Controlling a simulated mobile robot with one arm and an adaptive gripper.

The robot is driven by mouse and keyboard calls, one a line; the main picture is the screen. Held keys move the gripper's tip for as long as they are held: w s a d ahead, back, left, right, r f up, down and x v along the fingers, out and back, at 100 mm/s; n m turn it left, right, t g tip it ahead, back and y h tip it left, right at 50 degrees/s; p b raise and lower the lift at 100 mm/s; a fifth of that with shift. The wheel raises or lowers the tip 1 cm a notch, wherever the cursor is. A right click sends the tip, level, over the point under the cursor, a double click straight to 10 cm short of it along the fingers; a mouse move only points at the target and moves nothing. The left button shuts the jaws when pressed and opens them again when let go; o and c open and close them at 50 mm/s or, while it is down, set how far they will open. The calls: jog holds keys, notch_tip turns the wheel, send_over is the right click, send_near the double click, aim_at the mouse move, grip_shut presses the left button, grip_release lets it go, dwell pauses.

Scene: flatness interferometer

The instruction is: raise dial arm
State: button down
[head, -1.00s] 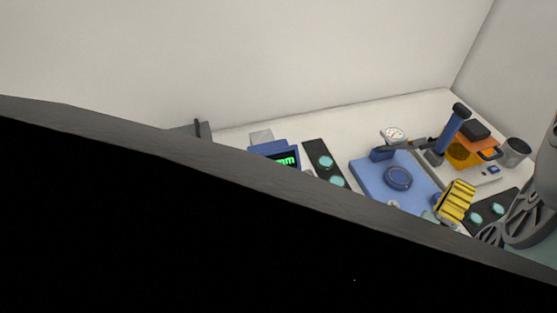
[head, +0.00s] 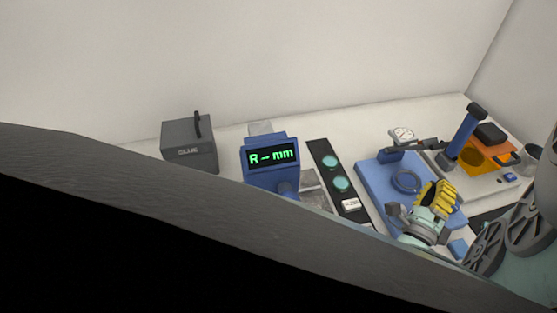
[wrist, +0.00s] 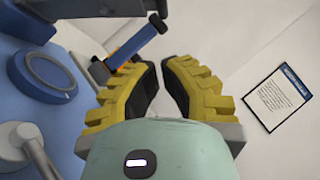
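A white-faced dial gauge (head: 403,135) stands at the back of a blue plate (head: 375,185), with a dark arm (head: 420,147) running rightward beside it. A blue ring (head: 406,181) lies on the plate; it also shows in the wrist view (wrist: 48,75). My yellow-fingered gripper (head: 437,188) is over the plate's front right part, hiding some of it. In the wrist view my gripper (wrist: 161,66) has its dark pads apart with nothing between them. A pale round part with a grey rod (wrist: 20,140) is at lower left there; I cannot tell whether it belongs to the dial.
A blue post with a black knob (head: 467,132) rises right of the plate beside an orange part (head: 478,156). A blue readout (head: 271,157), a grey box (head: 189,143) and a black strip with green discs (head: 340,183) stand left. A dark edge blocks the lower view.

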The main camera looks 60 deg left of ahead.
jog(key=w+a+r+p, duration=0.2)
jog(key=w+a+r, duration=0.1)
jog(key=a, duration=0.1)
jog(key=shift+w, duration=0.2)
jog(key=shift+r, duration=0.15)
dwell(0.3)
jog(key=shift+a+r+n+p, duration=0.3)
jog(key=shift+r+n+p, duration=0.1)
jog(key=shift+p, duration=0.4)
